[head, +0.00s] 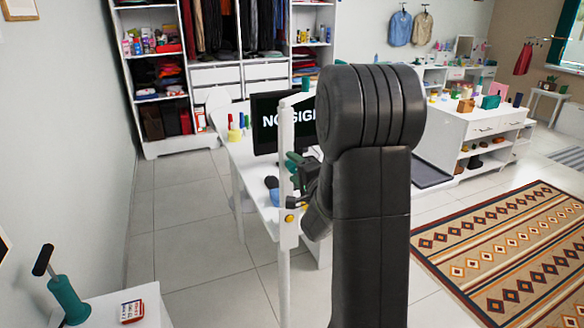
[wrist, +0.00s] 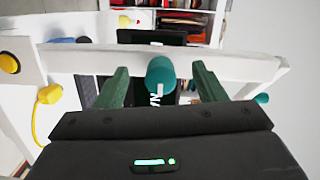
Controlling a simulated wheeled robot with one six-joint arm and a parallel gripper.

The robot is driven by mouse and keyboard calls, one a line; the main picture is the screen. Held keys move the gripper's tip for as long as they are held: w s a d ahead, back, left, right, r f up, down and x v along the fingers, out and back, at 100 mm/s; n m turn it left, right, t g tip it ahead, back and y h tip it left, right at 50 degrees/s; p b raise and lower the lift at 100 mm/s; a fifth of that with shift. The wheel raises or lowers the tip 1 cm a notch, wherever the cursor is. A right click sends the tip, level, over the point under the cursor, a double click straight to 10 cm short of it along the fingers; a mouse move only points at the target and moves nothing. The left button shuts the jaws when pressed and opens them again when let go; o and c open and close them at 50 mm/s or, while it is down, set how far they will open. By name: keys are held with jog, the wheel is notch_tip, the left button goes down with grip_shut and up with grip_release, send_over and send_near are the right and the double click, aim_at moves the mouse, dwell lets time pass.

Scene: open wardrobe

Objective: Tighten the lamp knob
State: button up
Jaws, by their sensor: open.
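A white lamp post (head: 285,265) stands upright in front of the desk in the head view. In the wrist view it runs across the picture as a white bar (wrist: 240,68). A teal knob (wrist: 160,74) with a pale peg sticks out of this bar. A yellow knob (wrist: 9,62) sits at its left end and also shows low on the post in the head view (head: 290,218). My gripper (wrist: 160,70) is open, its green fingers on either side of the teal knob, with a gap on both sides. In the head view my gripper (head: 296,165) is beside the post, partly hidden by my arm.
The white desk (head: 222,153) with a monitor (head: 265,128) is behind the post. A shelf unit (head: 198,150) stands at the back. A small white table (head: 150,300) with a teal object is at front left. Open tiled floor lies between.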

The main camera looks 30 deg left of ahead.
jog(key=v, duration=0.7)
jog(key=shift+s+d+b, duration=0.2)
jog(key=shift+d+b, duration=0.15)
jog(key=shift+b, duration=0.1)
jog(key=shift+p+x, duration=0.5)
jog(key=shift+x, duration=3.55)
